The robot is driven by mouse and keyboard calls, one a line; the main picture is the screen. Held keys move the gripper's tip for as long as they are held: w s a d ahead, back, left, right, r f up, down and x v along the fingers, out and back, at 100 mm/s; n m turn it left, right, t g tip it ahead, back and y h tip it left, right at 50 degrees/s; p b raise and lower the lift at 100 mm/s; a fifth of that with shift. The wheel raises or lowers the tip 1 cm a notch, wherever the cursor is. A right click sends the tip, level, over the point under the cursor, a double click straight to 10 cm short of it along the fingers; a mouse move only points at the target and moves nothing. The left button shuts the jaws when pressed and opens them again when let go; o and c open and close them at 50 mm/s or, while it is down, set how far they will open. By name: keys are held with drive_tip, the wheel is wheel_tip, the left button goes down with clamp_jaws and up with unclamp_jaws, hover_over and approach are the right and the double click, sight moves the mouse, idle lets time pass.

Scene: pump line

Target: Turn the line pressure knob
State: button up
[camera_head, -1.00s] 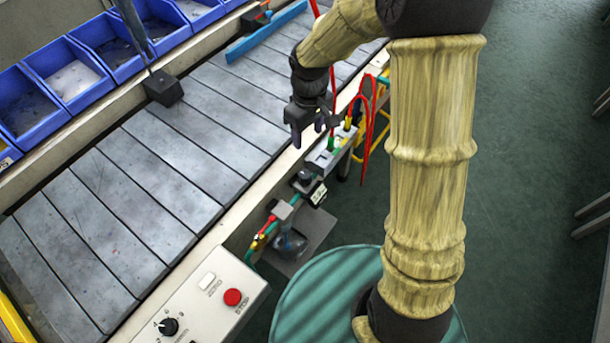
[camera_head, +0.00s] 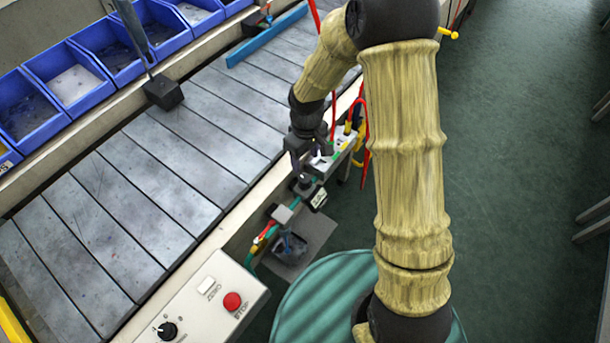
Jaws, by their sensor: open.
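A dark round knob (camera_head: 303,186) sits on a small regulator beside the conveyor's near edge, with a lettered tag (camera_head: 317,197) next to it. The lettering is too small to read surely. My gripper (camera_head: 307,164) is open and points down just above the knob, its fingers partly covering the view behind it. Whether the fingers touch the knob cannot be told. A second black knob (camera_head: 167,331) with a printed scale is on the control panel (camera_head: 205,308) at the bottom.
The panel also has a red stop button (camera_head: 232,301) and a white button (camera_head: 206,285). A grey fitting (camera_head: 281,213) with coloured hoses lies below the knob. Red hoses (camera_head: 366,150) hang behind my gripper. Blue bins (camera_head: 70,75) line the conveyor's (camera_head: 150,180) far side.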

sight(305, 178)
wheel_tip(305, 178, down, 9)
drive_tip(key=shift+f, duration=0.15)
drive_tip(key=shift+c, duration=0.4)
drive_tip(key=c, duration=0.9)
drive_tip(key=shift+a, duration=0.1)
drive_tip(key=shift+m, duration=0.4)
drive_tip(key=m, duration=0.5)
drive_tip(key=shift+s, duration=0.1)
drive_tip(key=m, duration=0.6)
